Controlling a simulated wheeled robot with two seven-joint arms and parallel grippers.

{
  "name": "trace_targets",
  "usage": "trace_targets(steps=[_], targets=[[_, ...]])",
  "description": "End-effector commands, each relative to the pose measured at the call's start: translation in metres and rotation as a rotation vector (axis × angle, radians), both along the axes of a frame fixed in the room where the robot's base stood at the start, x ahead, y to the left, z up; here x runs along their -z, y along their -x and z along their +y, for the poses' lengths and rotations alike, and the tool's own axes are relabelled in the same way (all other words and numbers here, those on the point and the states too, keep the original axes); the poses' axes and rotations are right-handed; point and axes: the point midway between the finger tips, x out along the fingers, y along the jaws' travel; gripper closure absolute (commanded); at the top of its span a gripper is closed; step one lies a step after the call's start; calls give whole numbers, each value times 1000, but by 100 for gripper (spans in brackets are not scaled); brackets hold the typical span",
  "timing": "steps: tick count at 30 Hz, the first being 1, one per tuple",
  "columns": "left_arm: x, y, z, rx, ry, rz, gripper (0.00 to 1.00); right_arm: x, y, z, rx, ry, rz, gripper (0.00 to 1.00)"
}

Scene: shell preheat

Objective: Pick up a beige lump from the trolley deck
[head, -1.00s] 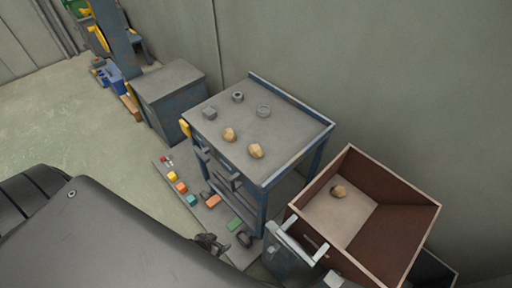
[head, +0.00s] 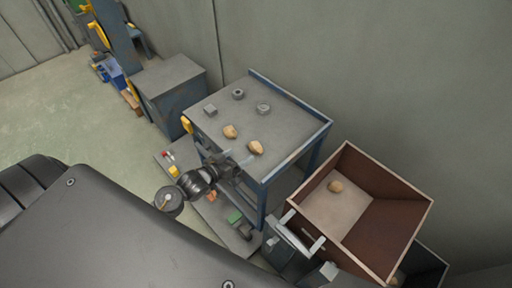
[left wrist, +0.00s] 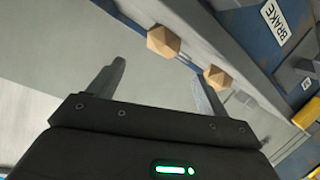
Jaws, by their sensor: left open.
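Two beige lumps stand near the front of the grey trolley deck (head: 285,125): a left one (head: 231,131) and a right one (head: 255,148). My left gripper (head: 240,156) is open and empty at the deck's front edge, close to the right lump. In the left wrist view, one lump (left wrist: 163,41) lies ahead of the gap between the fingers of the left gripper (left wrist: 158,80). The other lump (left wrist: 217,77) shows beside the right finger. No contact with either is visible. My right gripper (head: 303,231) appears open and empty beside the brown crate.
A grey block (head: 210,110) and two grey rings (head: 238,94) (head: 263,108) lie farther back on the deck. A grey cabinet (head: 170,85) stands left of the trolley. The deck's right side is clear.

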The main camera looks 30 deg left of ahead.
Motion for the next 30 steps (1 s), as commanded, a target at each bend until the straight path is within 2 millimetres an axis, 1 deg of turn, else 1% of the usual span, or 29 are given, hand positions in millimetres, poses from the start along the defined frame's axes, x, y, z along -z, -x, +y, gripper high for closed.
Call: trace_targets(steps=[1, 4, 13, 18, 21, 24, 30], targets=[[1, -9, -2, -1, 1, -1, 22, -2, 0, 0, 0, -1, 1, 64], [5, -19, -5, -1, 2, 0, 22, -2, 1, 0, 0, 0, 1, 64], [9, -30, -7, -1, 0, 0, 22, -5, 1, 0, -1, 0, 1, 64], [17, -53, -10, 0, 1, 0, 22, -12, 1, -1, -1, 1, 2, 64], [22, -65, -13, -1, 1, 1, 22, -12, 1, -2, -2, 3, 2, 64], [24, -72, -15, -2, 1, 0, 22, -13, 1, -3, -3, 4, 1, 64], [26, -73, -15, -1, 0, 0, 22, -13, 1, -4, -2, 6, 1, 64]])
